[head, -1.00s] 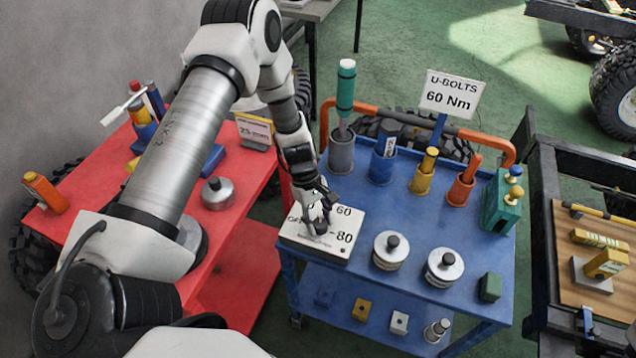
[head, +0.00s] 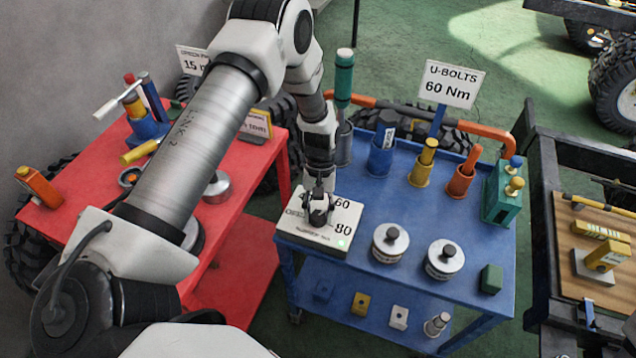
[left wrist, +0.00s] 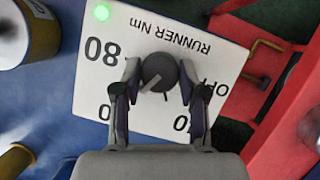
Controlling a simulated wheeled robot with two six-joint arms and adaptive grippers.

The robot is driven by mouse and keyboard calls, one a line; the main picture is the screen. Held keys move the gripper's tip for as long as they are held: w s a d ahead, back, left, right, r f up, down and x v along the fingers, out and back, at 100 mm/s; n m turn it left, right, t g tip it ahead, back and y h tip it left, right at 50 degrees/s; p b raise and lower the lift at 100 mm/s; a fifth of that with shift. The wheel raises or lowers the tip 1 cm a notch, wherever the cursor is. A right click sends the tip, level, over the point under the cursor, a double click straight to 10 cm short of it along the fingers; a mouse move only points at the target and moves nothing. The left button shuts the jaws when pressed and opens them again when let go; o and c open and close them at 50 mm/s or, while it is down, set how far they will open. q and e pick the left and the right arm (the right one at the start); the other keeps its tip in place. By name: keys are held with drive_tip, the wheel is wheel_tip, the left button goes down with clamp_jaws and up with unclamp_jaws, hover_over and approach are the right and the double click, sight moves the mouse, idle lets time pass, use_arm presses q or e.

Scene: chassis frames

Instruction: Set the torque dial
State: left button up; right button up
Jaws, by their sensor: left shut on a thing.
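The torque dial is a dark round knob (left wrist: 158,70) on a white box (head: 345,212) at the left front corner of the blue cart. Its face shows 60, 80 and, in the left wrist view, OFF and "RUNNER Nm". My left gripper (head: 319,212) is upright over the box and shut on the knob, a finger on either side. In the left wrist view the knob's pale mark points to the lower left, towards a number partly hidden by a finger. A green light (left wrist: 101,12) glows at the box's corner. The sign (head: 448,85) reads "U-BOLTS 60 Nm". My right gripper is not in view.
Two silver lidded tins (head: 390,243) stand right of the box on the blue cart (head: 350,275). Several sockets and holders stand behind them. A red cart (head: 80,218) is on the left, and a dark-framed bench (head: 560,230) is on the right.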

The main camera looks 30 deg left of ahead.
use_arm(q)
drive_tip(key=shift+s, duration=0.15)
drive_tip(key=o, duration=1.1)
drive_tip(key=shift+o, duration=0.2)
drive_tip(key=v, duration=1.2)
